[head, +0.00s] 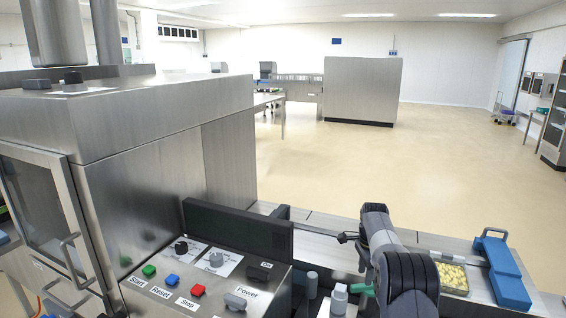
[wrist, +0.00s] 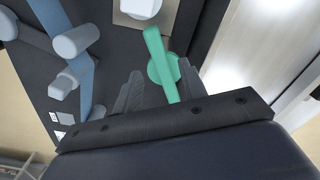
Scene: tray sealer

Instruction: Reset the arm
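My gripper (wrist: 160,78) shows in the wrist view, its two dark fingers apart. A green lever with a round base (wrist: 155,45) stands between and beyond the fingers, closer to the right one. I see a gap on the left of the lever; whether the right finger touches it I cannot tell. In the head view my dark arm (head: 405,280) reaches down at the lower right, beside the green lever (head: 360,290). My fingertips are hidden there behind the arm.
The steel sealer (head: 150,130) fills the left, with a button panel (head: 205,278) in front. A white knob (head: 338,300) is beside the green lever. A tray of yellow pieces (head: 453,277) and a blue-handled part (head: 500,268) are right of my arm. Open floor lies beyond.

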